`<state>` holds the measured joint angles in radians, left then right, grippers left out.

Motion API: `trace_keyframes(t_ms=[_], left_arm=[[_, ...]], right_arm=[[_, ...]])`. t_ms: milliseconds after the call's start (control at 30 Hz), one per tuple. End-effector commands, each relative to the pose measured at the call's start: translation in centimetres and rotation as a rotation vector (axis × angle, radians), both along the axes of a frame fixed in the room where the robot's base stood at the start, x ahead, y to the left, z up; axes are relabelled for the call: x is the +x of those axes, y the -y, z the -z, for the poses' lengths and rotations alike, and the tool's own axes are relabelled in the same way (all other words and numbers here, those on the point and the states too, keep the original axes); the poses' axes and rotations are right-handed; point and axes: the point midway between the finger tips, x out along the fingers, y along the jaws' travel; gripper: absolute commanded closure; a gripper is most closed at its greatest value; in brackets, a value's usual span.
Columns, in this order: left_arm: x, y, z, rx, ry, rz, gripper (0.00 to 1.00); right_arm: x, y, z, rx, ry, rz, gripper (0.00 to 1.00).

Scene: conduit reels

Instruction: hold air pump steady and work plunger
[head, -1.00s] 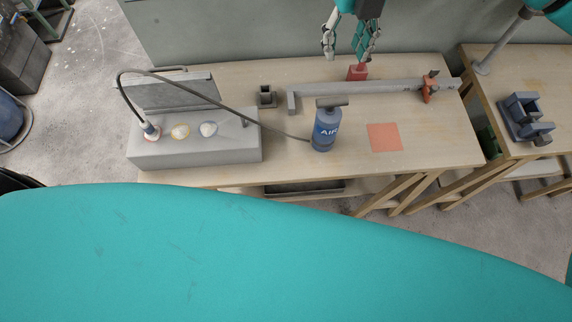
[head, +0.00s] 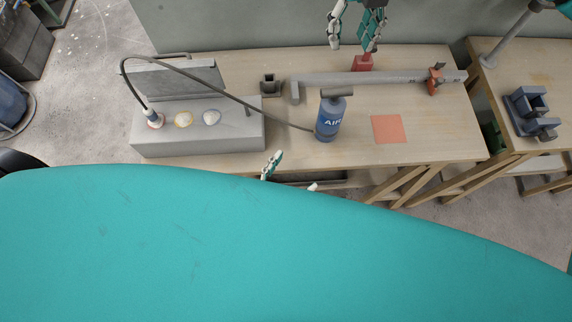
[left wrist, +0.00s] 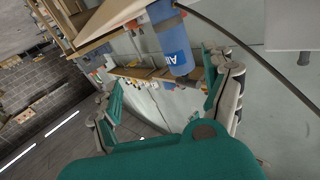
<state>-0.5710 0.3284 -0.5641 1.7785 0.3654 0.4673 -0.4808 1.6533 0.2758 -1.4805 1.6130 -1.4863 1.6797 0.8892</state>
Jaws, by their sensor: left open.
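The air pump (head: 328,120) is a blue cylinder marked AIR with a grey T-shaped plunger handle (head: 337,92). It stands upright near the front edge of the workbench, and a dark hose leaves its base to the left. My left gripper (head: 292,174) is in front of the bench edge, below and left of the pump. Its fingers are spread and empty. In the left wrist view the pump (left wrist: 170,40) lies ahead, beyond the open fingers (left wrist: 165,100), not touched. My right gripper (head: 355,45) is at the back of the bench, fingers apart, above a red block, away from the pump.
A grey box (head: 190,138) with round valves stands at the left, joined to the hose (head: 215,92). A long grey conduit (head: 370,77) with an orange clamp (head: 434,80) lies behind the pump. An orange square (head: 388,129) marks clear bench to the right. The red block (head: 362,63) is at the back.

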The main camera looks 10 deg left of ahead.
Motion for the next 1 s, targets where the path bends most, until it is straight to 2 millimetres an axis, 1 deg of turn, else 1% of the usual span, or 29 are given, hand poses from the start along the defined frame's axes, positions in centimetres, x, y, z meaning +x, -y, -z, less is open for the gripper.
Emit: trace_keyframes(t_ms=[100, 167, 267, 367, 1000], left_arm=[[0.4, -1.1, -1.1, -0.061, -0.021, -0.047, 0.16], [0.6, -1.4, -1.4, -0.076, -0.027, -0.059, 0.16], [1.2, -1.4, -1.6, -0.089, -0.030, -0.069, 0.16], [2.3, -1.0, -1.6, -0.091, -0.029, -0.071, 0.16], [13.6, 4.0, -1.6, -0.089, -0.031, -0.068, 0.16]], right_arm=[[0.0, 0.0, 0.0, 0.000, 0.000, 0.000, 0.62], [0.0, 0.0, 0.0, 0.000, 0.000, 0.000, 0.62], [0.0, 0.0, 0.0, 0.000, 0.000, 0.000, 0.62], [0.0, 0.0, 0.0, 0.000, 0.000, 0.000, 0.62], [0.0, 0.0, 0.0, 0.000, 0.000, 0.000, 0.62]])
